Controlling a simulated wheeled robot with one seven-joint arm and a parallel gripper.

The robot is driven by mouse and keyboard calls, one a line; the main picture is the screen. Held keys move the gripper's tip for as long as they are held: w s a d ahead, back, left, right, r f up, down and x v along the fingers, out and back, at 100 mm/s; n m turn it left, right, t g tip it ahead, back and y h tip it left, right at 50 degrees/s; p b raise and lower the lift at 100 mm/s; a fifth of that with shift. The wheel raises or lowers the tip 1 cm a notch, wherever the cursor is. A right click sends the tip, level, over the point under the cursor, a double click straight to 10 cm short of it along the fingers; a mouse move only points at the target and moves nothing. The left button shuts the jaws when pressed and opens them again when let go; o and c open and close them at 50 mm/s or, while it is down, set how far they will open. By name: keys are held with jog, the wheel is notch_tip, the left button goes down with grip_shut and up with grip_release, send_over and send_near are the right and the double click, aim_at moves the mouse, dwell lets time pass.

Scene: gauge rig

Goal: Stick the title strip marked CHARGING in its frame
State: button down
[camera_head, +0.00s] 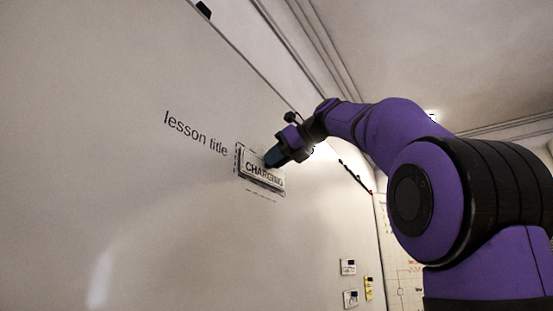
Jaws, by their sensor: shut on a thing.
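The title strip marked CHARGING (259,176) is a pale plate with dark letters at the whiteboard, in the middle of the head view. My gripper (274,158) is shut on the strip at its upper right side, and its fingers hide part of the upper edge. The frame (237,158) is a dashed outline on the board. The strip lies over most of it, with dashes showing at the left and below. I cannot tell whether the strip touches the board.
The words "lesson title" (196,134) stand on the whiteboard (110,180) left of the frame. Several small cards (349,267) are on the board at the lower right. The board's left part is bare.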

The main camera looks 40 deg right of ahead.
jog(key=shift+w, duration=0.15)
jog(key=shift+c, duration=2.3)
grip_release()
jog(key=s+d, duration=0.3)
jog(key=s, duration=0.5)
jog(key=shift+s, duration=0.3)
jog(key=shift+f, duration=0.1)
